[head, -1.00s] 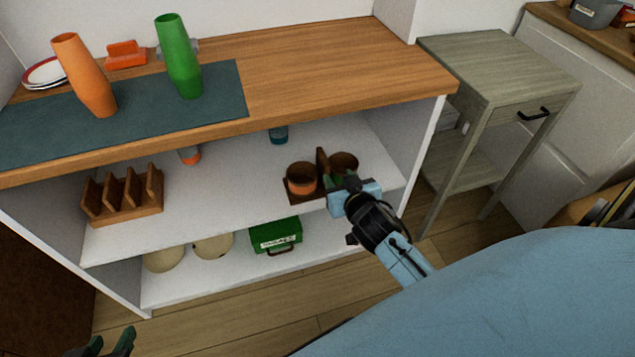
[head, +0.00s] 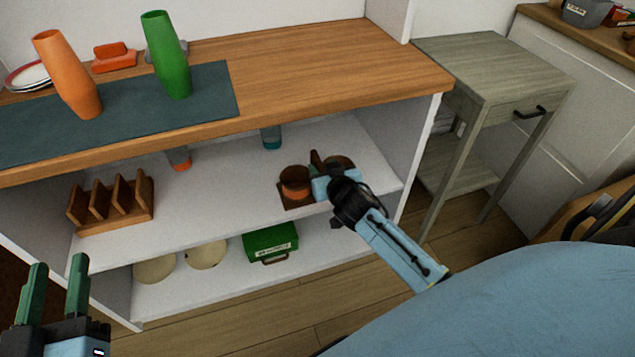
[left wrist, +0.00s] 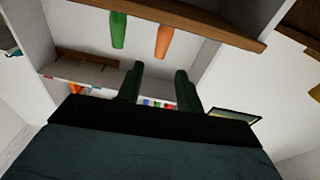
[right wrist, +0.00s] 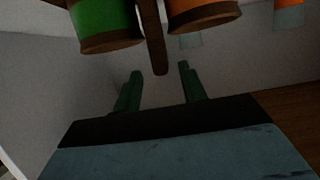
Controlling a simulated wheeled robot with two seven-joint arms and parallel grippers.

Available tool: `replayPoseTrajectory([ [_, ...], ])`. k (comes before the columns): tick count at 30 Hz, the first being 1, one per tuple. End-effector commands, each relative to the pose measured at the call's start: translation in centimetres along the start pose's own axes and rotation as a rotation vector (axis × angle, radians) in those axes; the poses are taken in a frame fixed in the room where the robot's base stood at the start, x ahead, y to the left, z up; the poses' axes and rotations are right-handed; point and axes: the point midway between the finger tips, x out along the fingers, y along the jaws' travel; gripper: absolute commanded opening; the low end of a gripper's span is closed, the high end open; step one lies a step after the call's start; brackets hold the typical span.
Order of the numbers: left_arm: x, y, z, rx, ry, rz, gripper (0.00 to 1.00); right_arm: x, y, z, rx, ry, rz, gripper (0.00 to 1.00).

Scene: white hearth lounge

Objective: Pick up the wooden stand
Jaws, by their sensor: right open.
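A small dark wooden stand (head: 290,200) with an upright middle handle (head: 315,159) is on the middle shelf, holding two cups. One cup has an orange band (head: 295,188); the other shows green in the right wrist view (right wrist: 104,18). My right gripper (head: 324,172) is at the stand's front right and hides part of it. In the right wrist view its open fingers (right wrist: 158,72) point at the handle (right wrist: 153,40), whose end lies between and just beyond the tips. Nothing is held. My left gripper (head: 58,275) is open and empty, low at the left, away from the stand.
A slotted wooden rack (head: 112,202) is at the shelf's left. A green box (head: 270,243) and round cream items are on the bottom shelf. The wooden top (head: 310,70) overhangs the shelf, with orange (head: 68,75) and green (head: 166,55) vases. A grey-green side table (head: 490,65) stands right.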

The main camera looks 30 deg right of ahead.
Motion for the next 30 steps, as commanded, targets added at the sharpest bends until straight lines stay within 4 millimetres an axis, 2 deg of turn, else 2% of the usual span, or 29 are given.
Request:
replayPoseTrajectory([
  [8, -0.2, 0.6, -3.2, -0.009, 0.210, 0.016, 0.36, 1.3, -0.1, 0.2, 0.000, 0.001, -0.001, 0.42],
  [15, -1.2, 1.0, -6.0, -0.018, 0.438, 0.026, 0.36, 3.1, -0.3, 0.5, -0.001, 0.002, -0.001, 0.42],
  [21, -2.1, 1.0, -7.1, -0.018, 0.571, 0.027, 0.36, 4.8, -0.3, 0.4, -0.001, 0.002, 0.000, 0.42],
  [30, -2.4, 1.0, -7.5, -0.018, 0.604, 0.028, 0.36, 5.2, -0.3, 0.3, 0.000, 0.000, 0.000, 0.42],
])
